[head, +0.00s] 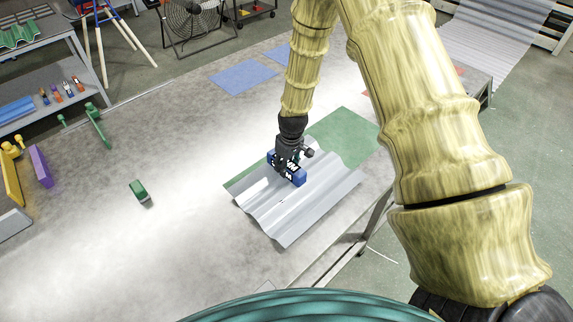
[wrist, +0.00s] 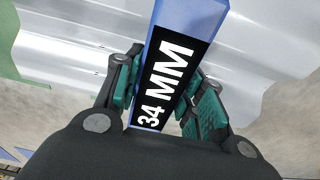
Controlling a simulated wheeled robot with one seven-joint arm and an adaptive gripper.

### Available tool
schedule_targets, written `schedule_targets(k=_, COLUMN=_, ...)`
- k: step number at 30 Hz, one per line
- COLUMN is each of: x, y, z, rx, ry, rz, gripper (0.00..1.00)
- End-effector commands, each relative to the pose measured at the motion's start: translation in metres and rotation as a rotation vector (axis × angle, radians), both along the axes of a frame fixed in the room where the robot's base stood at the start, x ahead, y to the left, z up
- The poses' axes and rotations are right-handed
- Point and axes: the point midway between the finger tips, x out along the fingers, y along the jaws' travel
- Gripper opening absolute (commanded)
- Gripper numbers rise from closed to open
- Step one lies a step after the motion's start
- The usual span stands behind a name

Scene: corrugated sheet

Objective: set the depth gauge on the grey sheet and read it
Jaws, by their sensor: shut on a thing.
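The grey corrugated sheet (head: 318,202) lies on a green mat (head: 345,130) on the workbench. The blue depth gauge (head: 296,177) is at the sheet's upper part, under my gripper (head: 288,164). In the wrist view, the gauge (wrist: 207,17) sits between the teal finger pads of my gripper (wrist: 160,95), which is shut on it. Its black display reads "34 MM" in white. The sheet's ridges (wrist: 75,45) show behind the gauge. The gauge's underside is hidden, so I cannot tell from its contact edge how it rests on the sheet.
A small green block (head: 139,191) lies on the bench to the left. A green tool (head: 96,125), a purple block (head: 41,166) and a yellow tool (head: 11,175) are at the far left. Blue flat squares (head: 235,77) lie at the back. The bench between is clear.

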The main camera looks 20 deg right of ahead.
Motion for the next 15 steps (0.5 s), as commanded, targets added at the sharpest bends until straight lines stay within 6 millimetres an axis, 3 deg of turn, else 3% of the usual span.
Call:
schedule_targets(k=3, x=0.0003, y=0.0000, z=-0.0015, rx=0.000, ry=-0.001, rz=0.000, gripper=0.01)
schedule_targets(k=4, x=0.0004, y=0.0000, z=-0.0009, rx=0.000, ry=-0.001, rz=0.000, gripper=0.44)
schedule_targets(k=7, x=0.0003, y=0.0000, z=-0.0009, rx=0.000, ry=-0.001, rz=0.000, gripper=0.63)
schedule_targets(k=15, x=-0.0002, y=0.0001, z=-0.0014, rx=0.000, ry=0.000, rz=0.000, gripper=0.64)
